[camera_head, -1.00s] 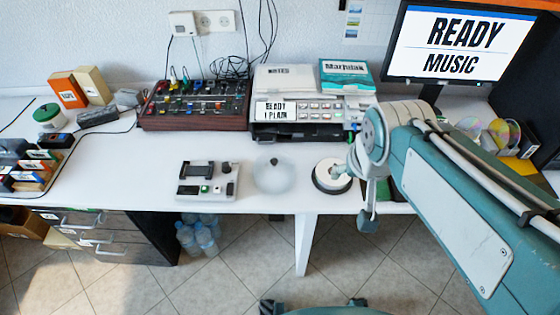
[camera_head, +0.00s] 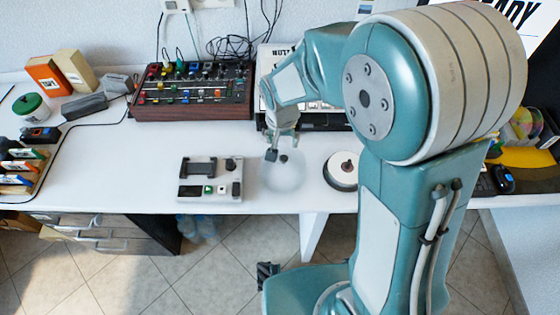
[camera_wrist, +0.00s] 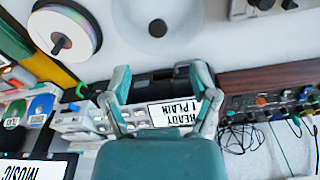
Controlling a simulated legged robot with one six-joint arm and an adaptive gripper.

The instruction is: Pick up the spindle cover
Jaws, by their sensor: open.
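The spindle cover, a translucent pale dome with a dark knob on top, stands on the white desk; in the head view it is the cloudy round shape (camera_head: 284,182). In the wrist view the spindle cover (camera_wrist: 143,18) is at the top, partly cut off by the frame, with its knob toward the middle. My gripper (camera_head: 272,150) is above the desk at the cover's far left side in the head view, close to the knob. In the wrist view my gripper (camera_wrist: 161,82) has its fingers spread and empty, with the cover beyond the fingertips. Contact is not visible.
A disc spindle (camera_head: 340,170) stands right of the cover. A grey device with buttons (camera_head: 210,190) sits to its left. A mixer (camera_head: 190,112) and a printer (camera_wrist: 90,122) stand at the back. The desk's front edge is close to the cover.

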